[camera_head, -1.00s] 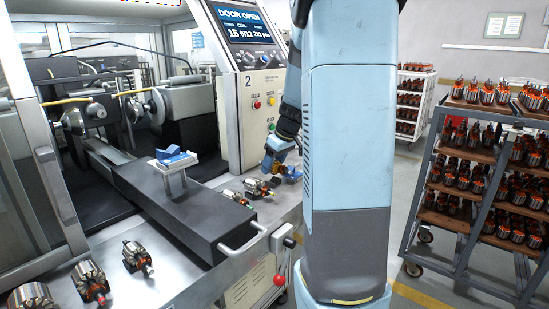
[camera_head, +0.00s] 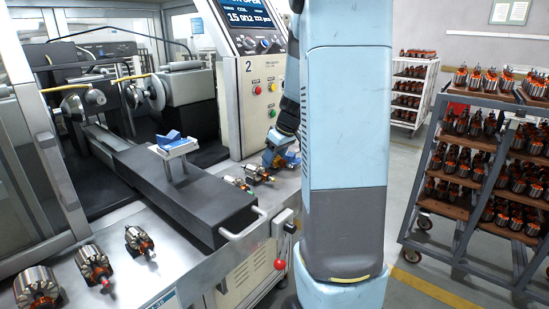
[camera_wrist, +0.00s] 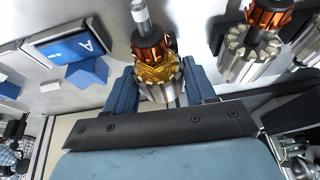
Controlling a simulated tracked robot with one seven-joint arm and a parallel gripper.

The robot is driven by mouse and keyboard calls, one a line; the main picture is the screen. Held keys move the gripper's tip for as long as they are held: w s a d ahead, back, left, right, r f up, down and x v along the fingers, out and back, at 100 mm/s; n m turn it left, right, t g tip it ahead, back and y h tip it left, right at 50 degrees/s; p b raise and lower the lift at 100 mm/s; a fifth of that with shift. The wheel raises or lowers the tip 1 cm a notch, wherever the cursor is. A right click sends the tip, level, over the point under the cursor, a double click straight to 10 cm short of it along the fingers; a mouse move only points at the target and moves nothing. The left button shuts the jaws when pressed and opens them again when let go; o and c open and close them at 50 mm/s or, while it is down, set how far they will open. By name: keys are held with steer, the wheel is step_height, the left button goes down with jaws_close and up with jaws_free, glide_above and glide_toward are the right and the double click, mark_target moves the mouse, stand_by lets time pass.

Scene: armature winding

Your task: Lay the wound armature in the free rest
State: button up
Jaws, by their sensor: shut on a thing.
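My gripper (camera_wrist: 160,82) is shut on a wound armature (camera_wrist: 158,68) with copper-orange windings and a steel shaft. Its blue fingers stand on both sides of it in the wrist view. In the head view my gripper (camera_head: 281,157) is at the bench's right end, partly hidden behind my column, and the held armature is hard to make out. Two armatures (camera_head: 258,174) (camera_head: 238,184) lie on the bench beside it. In the wrist view, a neighbouring armature (camera_wrist: 248,45) is close on the right. I cannot make out a free rest clearly.
The dark slide (camera_head: 190,200) carries a stand with a blue cradle (camera_head: 172,141) and has a front handle (camera_head: 243,226). Several armatures (camera_head: 95,264) lie on the left bench. A control panel (camera_head: 262,100) rises behind my gripper. A loaded rack (camera_head: 470,165) stands at right.

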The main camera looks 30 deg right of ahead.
steer(key=shift+f, duration=0.15)
steer(key=o, duration=1.4)
steer(key=shift+o, duration=0.2)
steer(key=v, duration=1.3)
steer(key=shift+r, duration=0.35)
